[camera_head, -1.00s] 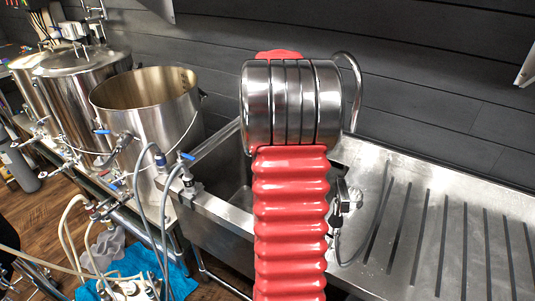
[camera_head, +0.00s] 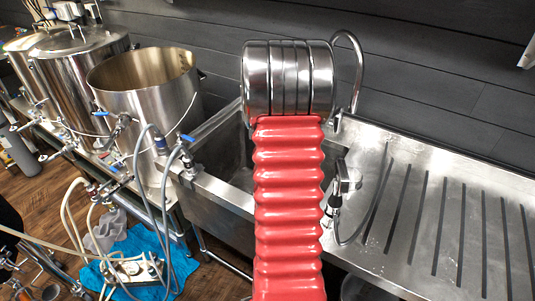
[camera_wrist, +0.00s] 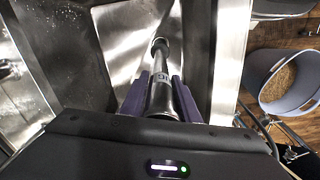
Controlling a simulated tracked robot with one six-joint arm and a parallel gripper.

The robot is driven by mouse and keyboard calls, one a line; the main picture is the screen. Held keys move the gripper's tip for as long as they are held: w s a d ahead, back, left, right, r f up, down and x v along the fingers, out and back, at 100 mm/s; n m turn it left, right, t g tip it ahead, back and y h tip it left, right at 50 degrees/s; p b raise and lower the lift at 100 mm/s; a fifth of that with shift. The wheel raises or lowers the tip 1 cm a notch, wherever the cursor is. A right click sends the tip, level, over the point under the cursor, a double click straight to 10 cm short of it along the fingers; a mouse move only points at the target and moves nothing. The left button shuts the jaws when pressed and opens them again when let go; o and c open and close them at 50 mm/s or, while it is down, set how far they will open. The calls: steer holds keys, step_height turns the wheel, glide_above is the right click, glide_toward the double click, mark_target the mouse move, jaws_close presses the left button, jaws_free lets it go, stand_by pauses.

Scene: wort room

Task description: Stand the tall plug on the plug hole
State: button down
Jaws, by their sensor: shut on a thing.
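The tall plug (camera_wrist: 161,92) is a shiny metal rod with a wider body, a dark mark on its side and a round knob at its far end. My gripper (camera_wrist: 160,84) is shut on it, with purple fingers on both sides, in the wrist view. The steel sink (camera_wrist: 121,52) lies behind the plug in that view. In the head view the sink (camera_head: 218,194) is partly hidden by my red and steel arm, and my gripper and the plug are hidden. I cannot make out the plug hole in either view.
A curved tap (camera_head: 356,62) rises behind the sink. A ribbed steel drainboard (camera_head: 425,215) extends to its right. A large open pot (camera_head: 150,105) with hoses stands to its left. A pale bucket (camera_wrist: 286,84) with grain stands on the floor at the right.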

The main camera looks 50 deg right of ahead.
steer(key=shift+f, duration=9.8)
steer(key=c, duration=1.3)
jaws_free()
step_height(320, 180, up, 14)
steer(key=shift+f, duration=0.2)
